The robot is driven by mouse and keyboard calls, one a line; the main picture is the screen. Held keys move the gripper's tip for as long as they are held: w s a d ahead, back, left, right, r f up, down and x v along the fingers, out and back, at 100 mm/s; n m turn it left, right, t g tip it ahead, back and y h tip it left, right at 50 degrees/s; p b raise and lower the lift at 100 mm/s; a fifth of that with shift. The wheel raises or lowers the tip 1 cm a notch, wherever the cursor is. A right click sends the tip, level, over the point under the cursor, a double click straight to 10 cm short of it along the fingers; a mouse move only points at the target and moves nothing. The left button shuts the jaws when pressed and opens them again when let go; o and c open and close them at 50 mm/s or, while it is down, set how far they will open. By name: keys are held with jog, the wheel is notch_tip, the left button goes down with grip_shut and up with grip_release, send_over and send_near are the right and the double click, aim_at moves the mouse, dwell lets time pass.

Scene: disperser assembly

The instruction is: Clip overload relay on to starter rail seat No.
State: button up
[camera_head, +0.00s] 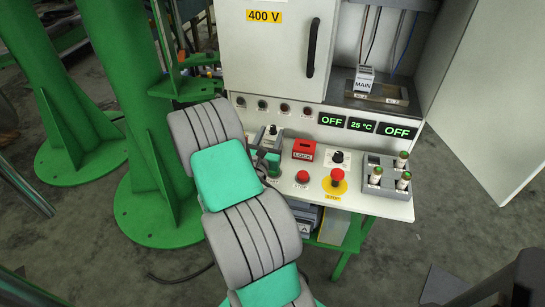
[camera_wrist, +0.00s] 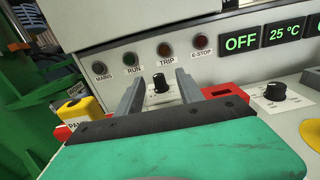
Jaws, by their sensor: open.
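My gripper (camera_wrist: 160,84) is open in the wrist view, its two grey fingers apart with nothing held between them. A black knob on the panel shows behind the gap. In the head view my gripper (camera_head: 268,150) is over the left part of the control panel, largely hidden by my arm. Inside the open cabinet bay at the upper right, a white block marked MAIN (camera_head: 363,84) sits on a brownish rail plate (camera_head: 385,98) with small white labels. I cannot make out an overload relay for certain. A grey box with a letter A (camera_head: 304,227) is below the panel.
A red LOCK box (camera_head: 303,150), a red emergency button (camera_head: 337,175) and a grey holder (camera_head: 379,186) with green-topped cylinders stand on the panel. The cabinet door with the 400 V label (camera_head: 265,16) is left of the open bay; another door panel (camera_head: 485,100) stands open at right.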

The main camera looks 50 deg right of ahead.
jog(key=p+x, duration=0.1)
jog(key=x, duration=0.6)
jog(key=shift+w+d+f, duration=0.15)
jog(key=shift+w+d, duration=0.05)
jog(key=shift+d, duration=0.05)
jog(key=shift+c, duration=0.2)
grip_shut()
dwell(0.8)
